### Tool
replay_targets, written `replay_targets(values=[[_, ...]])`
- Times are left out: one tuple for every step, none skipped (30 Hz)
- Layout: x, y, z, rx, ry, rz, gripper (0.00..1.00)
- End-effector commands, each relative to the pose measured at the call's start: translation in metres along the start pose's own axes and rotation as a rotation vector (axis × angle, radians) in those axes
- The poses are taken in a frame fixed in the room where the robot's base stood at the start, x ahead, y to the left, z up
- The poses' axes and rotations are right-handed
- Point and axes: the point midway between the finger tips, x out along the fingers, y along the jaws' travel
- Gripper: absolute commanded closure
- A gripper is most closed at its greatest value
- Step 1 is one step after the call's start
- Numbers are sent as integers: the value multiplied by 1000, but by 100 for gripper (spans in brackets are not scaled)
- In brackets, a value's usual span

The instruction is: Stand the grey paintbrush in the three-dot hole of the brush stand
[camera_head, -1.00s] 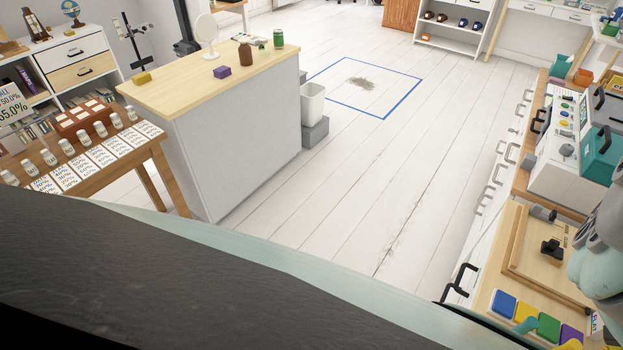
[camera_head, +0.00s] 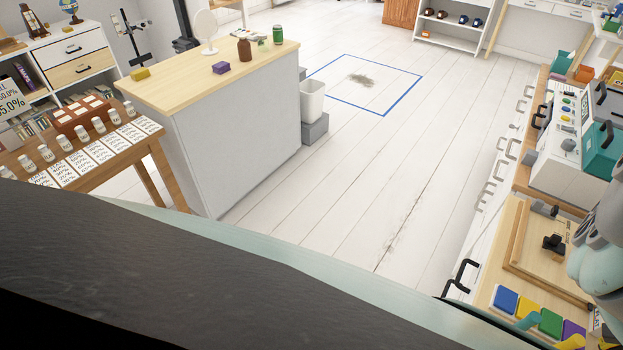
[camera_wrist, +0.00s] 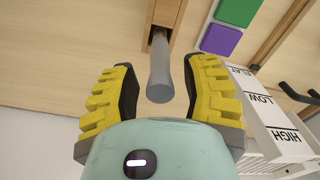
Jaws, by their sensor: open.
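In the wrist view, a grey rod (camera_wrist: 160,72), which looks like the grey paintbrush's handle, points towards the camera. Its far end meets a wooden piece with a dark opening (camera_wrist: 168,22); whether that is a holder or part of the brush stand I cannot tell. My gripper (camera_wrist: 159,85) is open, with one yellow-padded finger on each side of the rod and a visible gap to both. No bristles and no three-dot mark can be made out.
The right-hand counter holds blue (camera_head: 505,300), yellow, green (camera_head: 551,323) and purple tiles and a wooden tray (camera_head: 518,262). In the wrist view a white stepped block (camera_wrist: 268,110) marked LOW and HIGH stands right of my gripper.

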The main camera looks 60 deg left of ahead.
Motion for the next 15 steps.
replay_targets(values=[[0,0,0,0,0,0,54],[0,0,0,0,0,0,54],[-1,0,0,1,1,0,54],[-2,0,-1,0,1,0,54],[-3,0,-1,0,1,1,54],[-5,0,-1,0,1,2,54],[-7,0,-1,0,1,3,54],[-8,0,-1,1,1,3,54],[-12,0,-1,2,2,3,54],[-15,0,-2,1,4,2,54],[-18,-2,-2,-1,5,0,54],[-22,-3,-1,-1,4,-2,54],[-25,-2,1,-1,0,-3,54],[-28,-3,1,-2,-1,-3,54],[-34,-3,-1,-2,3,-3,54]])
